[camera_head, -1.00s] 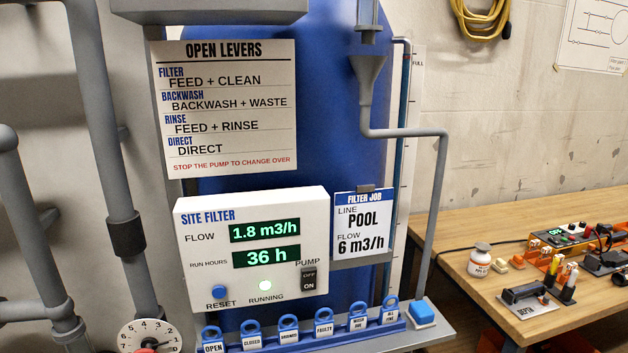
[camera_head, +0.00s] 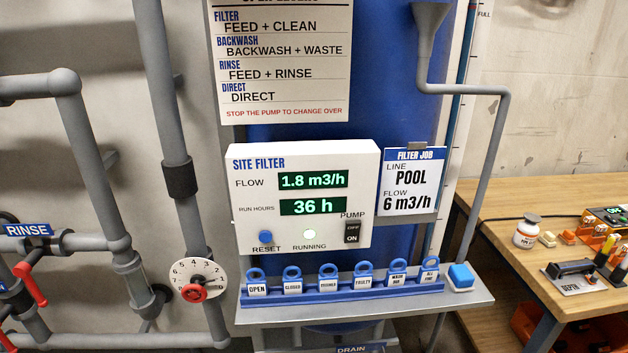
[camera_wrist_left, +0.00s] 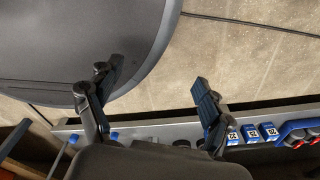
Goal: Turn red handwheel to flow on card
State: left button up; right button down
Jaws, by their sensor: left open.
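The red handwheel (camera_head: 194,292) sits at the lower edge of a white numbered dial (camera_head: 200,272) on the grey pipework, left of the shelf in the head view. The filter job card (camera_head: 411,190) reads line POOL, flow 6 m3/h. The site filter panel (camera_head: 305,160) shows flow 1.8 m3/h and 36 h, with a green running light. My left gripper (camera_wrist_left: 155,78) is open and empty in the left wrist view, and the handwheel is not recognisable there. Neither gripper shows in the head view.
A shelf (camera_head: 400,312) carries a blue rack of labelled tags (camera_head: 340,290) and a blue block (camera_head: 460,276). A red lever (camera_head: 32,285) is near the RINSE label (camera_head: 27,230). Grey pipes fill the left. A wooden bench (camera_head: 560,205) with tools stands at right.

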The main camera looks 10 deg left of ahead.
pick_arm(q)
jog(key=n+t+y+p, duration=0.2)
jog(key=t+y, duration=0.2)
jog(key=t, duration=1.2)
send_near(194, 296)
jog(key=shift+t, duration=0.3)
jog(key=x, duration=1)
jog(key=shift+w+a+f+p, duration=0.1)
jog(key=shift+f+p, duration=0.2)
jog(key=shift+p, duration=0.1)
jog(key=c, duration=1.1)
